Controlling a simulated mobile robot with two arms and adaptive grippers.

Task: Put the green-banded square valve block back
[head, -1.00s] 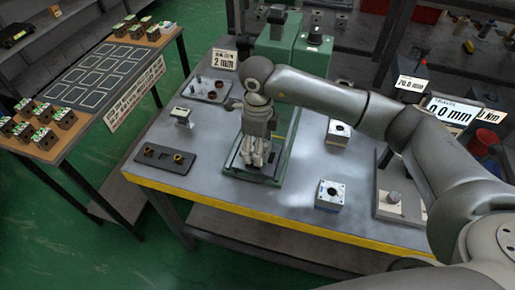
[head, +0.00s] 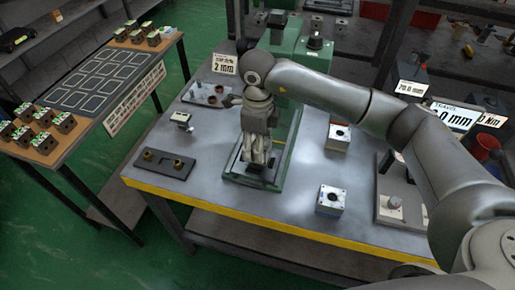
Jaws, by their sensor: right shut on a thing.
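My right gripper (head: 256,160) points down over the base of the green press (head: 284,150), its arm coming in from the right. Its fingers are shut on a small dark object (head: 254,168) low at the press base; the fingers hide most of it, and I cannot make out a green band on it. Dark blocks with green and white tops stand on the left table, one group at the near end (head: 64,122) and one at the far end (head: 153,38). My left gripper is not in view.
Between the block groups lies a dark mat (head: 104,77) with empty outlined squares. On the bench are two pale square blocks (head: 331,200) (head: 338,137), a black plate with brass rings (head: 164,162), a grey tray (head: 206,95) and a small stand (head: 182,121). Gauges stand at right.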

